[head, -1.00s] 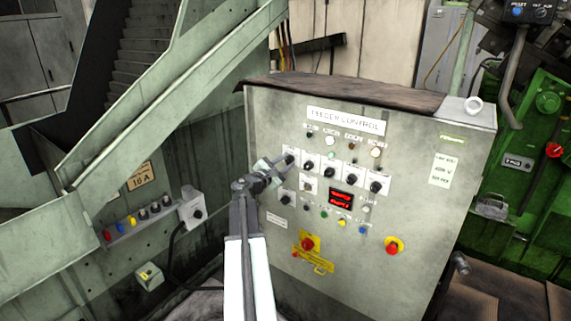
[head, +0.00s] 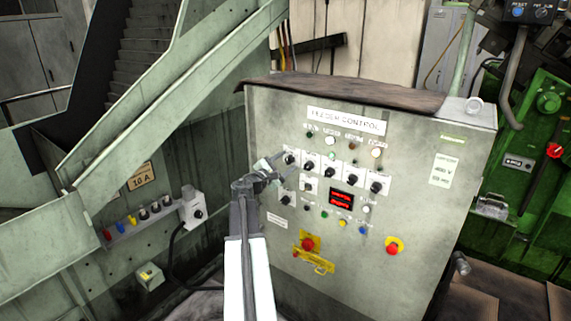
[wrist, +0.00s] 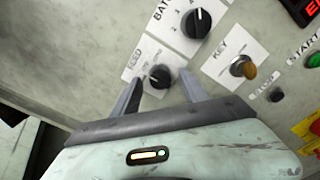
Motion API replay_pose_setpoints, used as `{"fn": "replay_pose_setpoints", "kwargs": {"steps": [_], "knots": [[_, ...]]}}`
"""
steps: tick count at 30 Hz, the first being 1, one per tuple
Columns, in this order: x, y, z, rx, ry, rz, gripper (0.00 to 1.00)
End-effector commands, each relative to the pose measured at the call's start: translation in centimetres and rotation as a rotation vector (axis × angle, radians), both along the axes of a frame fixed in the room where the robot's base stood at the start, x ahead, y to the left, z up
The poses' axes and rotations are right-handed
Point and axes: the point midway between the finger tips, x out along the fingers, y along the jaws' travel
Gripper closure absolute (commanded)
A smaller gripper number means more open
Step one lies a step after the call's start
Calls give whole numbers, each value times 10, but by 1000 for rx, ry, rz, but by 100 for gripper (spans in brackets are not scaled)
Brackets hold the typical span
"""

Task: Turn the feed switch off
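The feed switch is a small black rotary knob (wrist: 160,76) with a white mark, on a white plate labelled FEED in the wrist view. My gripper (wrist: 162,73) is open, one finger to each side of the knob in the picture, with gaps between fingers and knob. I cannot tell how far the fingertips are from the panel. The knob's exact setting is too small to read.
On the feeder control cabinet (head: 420,215), the batch knob (wrist: 197,22) is just above the feed knob and the key switch (wrist: 243,67) is to its right. A green start button (wrist: 314,60) is further right. A stair rail (head: 170,105) stands left of the cabinet.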

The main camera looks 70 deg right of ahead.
Motion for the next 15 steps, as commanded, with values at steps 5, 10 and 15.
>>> {"fn": "replay_pose_setpoints", "kwargs": {"steps": [5,10,15], "knots": [[-1,0,0,0,0,-1,48],[0,8,0,0,0,-1,48],[7,35,0,1,0,1,48]]}}
